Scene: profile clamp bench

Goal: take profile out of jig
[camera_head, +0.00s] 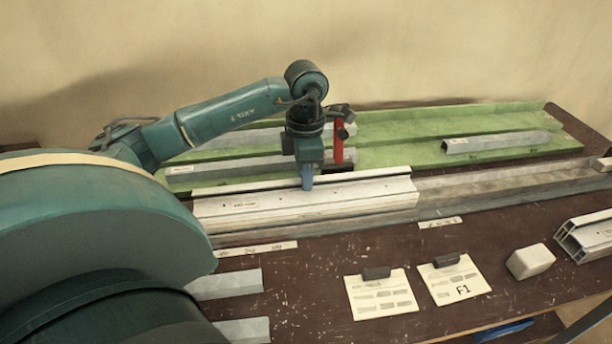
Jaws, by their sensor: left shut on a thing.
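A long pale profile (345,201) lies along the left part of the grey jig channel (500,188), at the middle of the bench. My left gripper (307,184) comes down from above with its blue fingers at the profile's upper back edge. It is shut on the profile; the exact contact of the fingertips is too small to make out. A red upright clamp handle (339,142) stands just right of the gripper, behind the profile. Its dark base is partly hidden by the profile. My right gripper is not in view.
Behind the jig, green trays (400,127) hold several grey profiles, including a short one (497,142) at right. In front lie two paper cards (383,294) (462,284) with dark clips, a white block (530,261) and hollow profile ends (588,238). Grey bars (228,284) lie front left.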

